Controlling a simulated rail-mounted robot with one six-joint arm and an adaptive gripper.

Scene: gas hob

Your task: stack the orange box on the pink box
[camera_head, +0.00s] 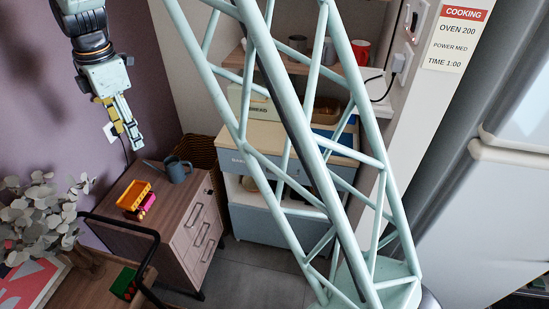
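The orange box (134,194), a small open-looking tray shape, sits on the wooden drawer cabinet near its left side. The pink box (147,205) is just right of and in front of it, close against it; I cannot tell whether they touch. Yellow and red bits show beside the pink box. My gripper (132,139) hangs at the upper left, above and apart from both boxes, pointing down. It is seen side-on and small, so its opening is unclear. I see nothing held in it.
A dark grey watering can (177,171) stands behind the boxes on the cabinet (185,199). A black rail (120,225), a leafy plant (40,215) and a green box (125,283) are in front. The cabinet top's right part is clear. My pale lattice column blocks the centre.

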